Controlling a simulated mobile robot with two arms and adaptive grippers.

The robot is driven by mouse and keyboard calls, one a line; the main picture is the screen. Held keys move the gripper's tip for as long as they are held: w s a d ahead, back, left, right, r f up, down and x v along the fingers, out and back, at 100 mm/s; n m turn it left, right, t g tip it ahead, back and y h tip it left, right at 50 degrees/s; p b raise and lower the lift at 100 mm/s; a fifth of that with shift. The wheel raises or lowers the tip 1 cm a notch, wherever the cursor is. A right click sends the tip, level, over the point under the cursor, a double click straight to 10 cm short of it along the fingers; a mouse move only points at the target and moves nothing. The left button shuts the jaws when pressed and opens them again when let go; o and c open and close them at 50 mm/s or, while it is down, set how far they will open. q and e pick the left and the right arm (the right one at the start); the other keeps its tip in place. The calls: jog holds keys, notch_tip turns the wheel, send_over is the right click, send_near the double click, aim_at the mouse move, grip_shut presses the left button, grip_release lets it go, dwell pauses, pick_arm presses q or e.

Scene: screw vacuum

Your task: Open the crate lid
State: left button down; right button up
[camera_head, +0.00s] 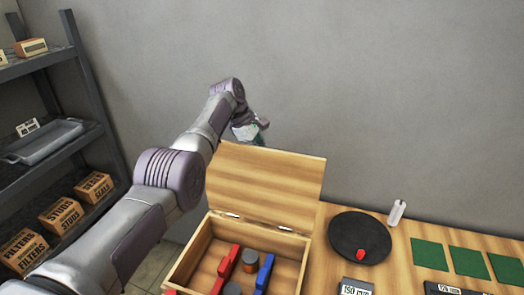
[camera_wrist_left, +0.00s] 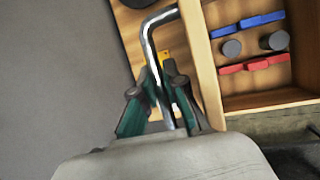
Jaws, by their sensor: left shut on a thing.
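The wooden crate (camera_head: 195,252) stands on the table in the head view. Its lid (camera_head: 265,185) is raised, standing up from the hinges at the crate's back edge, so the inside shows. My left arm reaches past the lid's left side, and my left gripper (camera_head: 257,130) is at the lid's top edge, partly hidden. In the left wrist view the gripper's teal fingers (camera_wrist_left: 160,98) are shut on a bent chrome handle (camera_wrist_left: 150,42) beside the lid (camera_wrist_left: 203,65), seen nearly edge-on. My right gripper is in neither view.
The crate holds red blocks (camera_head: 229,262), blue blocks (camera_head: 264,272) and round grey pieces. A black round tray (camera_head: 345,238) with a red piece, green squares (camera_head: 428,253) and displays lie on the table at right. Shelves (camera_head: 95,135) stand at left, a wall behind.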

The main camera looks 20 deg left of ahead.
pick_arm(q)
jog(key=shift+w+r, duration=0.15)
jog(key=c, duration=1.5)
grip_release()
jog(key=v, duration=1.1)
jog(key=shift+a+r, duration=0.15)
jog(key=shift+r, duration=0.05)
